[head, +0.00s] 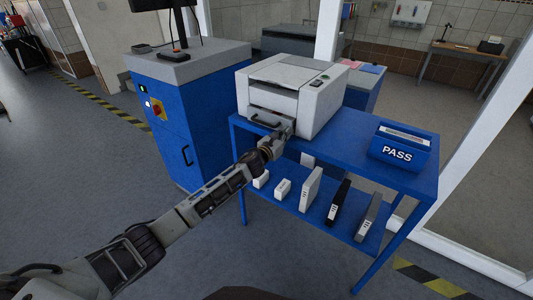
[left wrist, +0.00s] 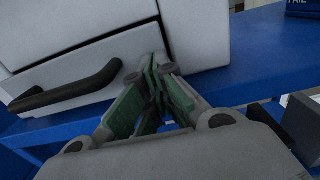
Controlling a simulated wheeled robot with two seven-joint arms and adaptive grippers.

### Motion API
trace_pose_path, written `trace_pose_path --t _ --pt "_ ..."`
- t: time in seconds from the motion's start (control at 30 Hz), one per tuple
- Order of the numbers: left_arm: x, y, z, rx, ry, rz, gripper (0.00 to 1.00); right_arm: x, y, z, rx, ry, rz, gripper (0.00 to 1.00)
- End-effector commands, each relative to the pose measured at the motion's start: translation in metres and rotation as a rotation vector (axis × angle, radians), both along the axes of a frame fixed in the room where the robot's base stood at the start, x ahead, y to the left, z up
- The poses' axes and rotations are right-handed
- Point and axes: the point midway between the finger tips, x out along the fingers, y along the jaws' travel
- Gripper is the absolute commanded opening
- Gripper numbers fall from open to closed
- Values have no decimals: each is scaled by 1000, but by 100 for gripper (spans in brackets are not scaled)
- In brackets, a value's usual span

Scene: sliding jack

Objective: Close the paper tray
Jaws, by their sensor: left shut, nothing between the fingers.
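The white printer (head: 292,92) stands on the blue table. Its paper tray (head: 262,122) is the low front drawer with a dark handle. In the left wrist view the tray front (left wrist: 95,65) and its black handle (left wrist: 68,88) are close. The tray front sits a little out from the body, with a gap along its upper edge. My left gripper (head: 284,131) is shut and empty at the right end of the tray front, right of the handle; its fingertips (left wrist: 155,65) overlap the tray's right edge. I cannot tell if they touch it. My right gripper is not in view.
A blue cabinet (head: 187,115) with a monitor stands left of the printer. The floor at the left is clear.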

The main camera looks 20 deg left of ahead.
Motion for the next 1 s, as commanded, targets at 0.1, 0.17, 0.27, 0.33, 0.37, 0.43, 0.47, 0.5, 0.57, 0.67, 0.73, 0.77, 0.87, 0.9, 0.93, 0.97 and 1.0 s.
trace_pose_path --t 0.1,0.17,0.27,0.33,0.37,0.43,0.47,0.5,0.57,0.67,0.73,0.77,0.87,0.9,0.93,0.97,1.0 --pt "5 -2 0 -1 0 -1 0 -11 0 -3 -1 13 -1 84" --pt "7 -3 0 -1 0 0 0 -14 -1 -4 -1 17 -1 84" --pt "8 -3 1 0 -1 1 0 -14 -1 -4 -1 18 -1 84" --pt "9 -3 1 0 -1 1 0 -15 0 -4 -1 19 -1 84" --pt "9 -3 1 -1 -2 1 0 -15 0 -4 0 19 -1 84" --pt "9 -3 2 -1 -2 1 0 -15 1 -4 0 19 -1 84" --pt "9 -3 2 -1 -3 1 0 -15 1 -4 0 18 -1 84" --pt "9 -2 3 -1 -3 1 0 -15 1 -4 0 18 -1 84" --pt "10 -2 3 -1 -4 2 0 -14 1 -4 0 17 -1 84" --pt "10 -2 4 -2 -5 2 0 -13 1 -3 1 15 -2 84" --pt "10 -2 5 -2 -6 2 0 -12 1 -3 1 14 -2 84" --pt "10 -2 5 -2 -6 2 0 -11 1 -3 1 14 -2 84" --pt "10 0 6 -2 -7 2 0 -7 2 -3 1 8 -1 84" --pt "10 1 6 -2 -7 2 0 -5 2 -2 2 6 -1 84" --pt "10 2 6 -2 -7 2 0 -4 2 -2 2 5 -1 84" --pt "10 2 5 -2 -6 2 0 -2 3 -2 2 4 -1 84" --pt "10 4 5 -2 -6 2 0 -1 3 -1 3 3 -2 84"
